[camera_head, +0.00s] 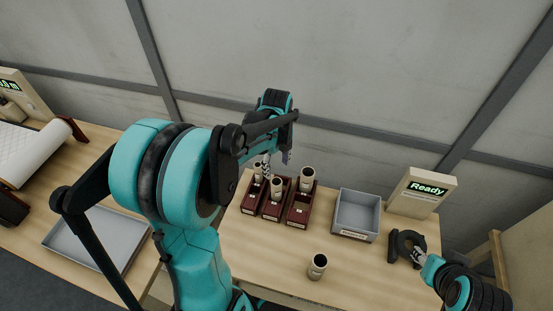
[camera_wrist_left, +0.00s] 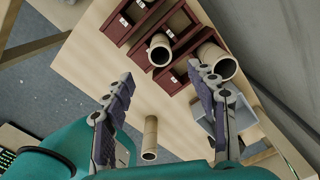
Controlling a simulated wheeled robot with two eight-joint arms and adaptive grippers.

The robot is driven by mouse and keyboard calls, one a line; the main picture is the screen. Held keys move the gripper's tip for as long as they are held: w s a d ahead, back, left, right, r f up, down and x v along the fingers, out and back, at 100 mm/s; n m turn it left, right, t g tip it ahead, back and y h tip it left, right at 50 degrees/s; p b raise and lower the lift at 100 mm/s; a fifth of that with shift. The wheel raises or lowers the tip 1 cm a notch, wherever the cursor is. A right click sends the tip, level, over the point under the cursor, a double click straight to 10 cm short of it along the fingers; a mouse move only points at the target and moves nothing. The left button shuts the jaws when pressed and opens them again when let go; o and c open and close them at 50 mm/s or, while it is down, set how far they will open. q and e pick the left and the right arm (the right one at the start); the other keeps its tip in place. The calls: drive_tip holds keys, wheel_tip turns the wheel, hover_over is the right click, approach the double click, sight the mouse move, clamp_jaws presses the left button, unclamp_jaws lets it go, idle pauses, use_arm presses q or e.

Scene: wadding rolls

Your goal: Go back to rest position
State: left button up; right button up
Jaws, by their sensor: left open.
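My left gripper (camera_head: 277,161) is raised above the back of the dark red bins (camera_head: 298,215). In the left wrist view its two fingers (camera_wrist_left: 160,85) are spread apart with nothing held between them. Beige cardboard tubes stand in the bins, one in the right bin (camera_head: 307,181) and others partly behind the gripper. Another tube (camera_head: 317,266) stands alone on the table front; it also shows in the left wrist view (camera_wrist_left: 150,140). My right gripper (camera_head: 418,257) is at the lower right beside a dark ring-shaped device (camera_head: 405,244); its fingers are too small to judge.
A grey open box (camera_head: 357,214) stands right of the bins and looks empty. A "Ready" display (camera_head: 422,193) stands behind the right table end. At left, another table holds a grey tray (camera_head: 95,240) and a white quilted roll (camera_head: 30,150). A wall is close behind.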

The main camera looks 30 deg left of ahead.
use_arm(q)
drive_tip(key=shift+r, duration=1.65)
